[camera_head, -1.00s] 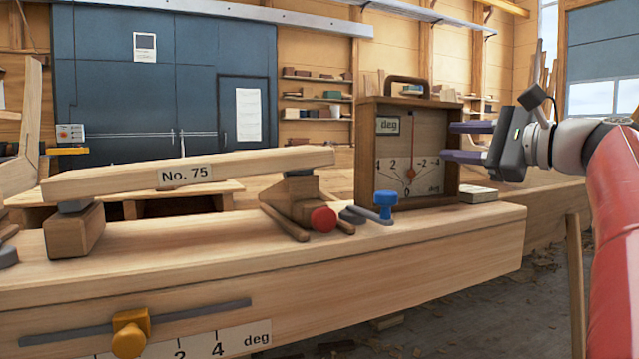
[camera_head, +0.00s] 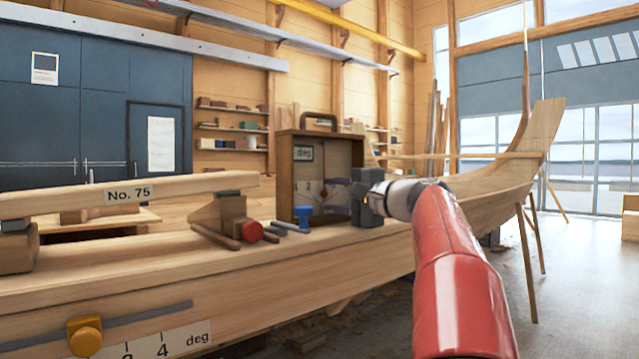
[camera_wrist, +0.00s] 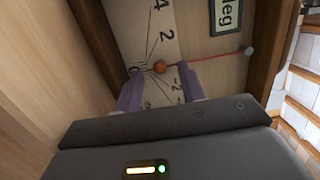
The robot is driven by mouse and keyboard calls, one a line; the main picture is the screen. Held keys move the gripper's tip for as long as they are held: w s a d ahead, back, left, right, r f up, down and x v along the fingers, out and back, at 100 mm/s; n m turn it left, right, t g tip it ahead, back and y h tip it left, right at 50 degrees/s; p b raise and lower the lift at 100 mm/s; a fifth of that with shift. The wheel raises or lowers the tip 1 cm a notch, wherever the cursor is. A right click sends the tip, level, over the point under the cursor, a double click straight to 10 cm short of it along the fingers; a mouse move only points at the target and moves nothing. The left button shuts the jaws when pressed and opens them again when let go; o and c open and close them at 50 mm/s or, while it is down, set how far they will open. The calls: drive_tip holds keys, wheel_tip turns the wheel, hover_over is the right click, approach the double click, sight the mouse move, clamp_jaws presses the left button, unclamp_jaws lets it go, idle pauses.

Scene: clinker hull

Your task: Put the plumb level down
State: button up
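My gripper (camera_head: 336,201) is at the lower right of the box and covers part of the dial.
A long plank labelled "No. 75" (camera_head: 128,193) rests on blocks further left. A curved boat stem (camera_head: 540,130) rises at the right. Open floor lies at the far right.

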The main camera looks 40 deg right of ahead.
drive_tip(key=shift+w, duration=0.35)
clamp_jaws()
drive_tip(key=shift+r, duration=0.1)
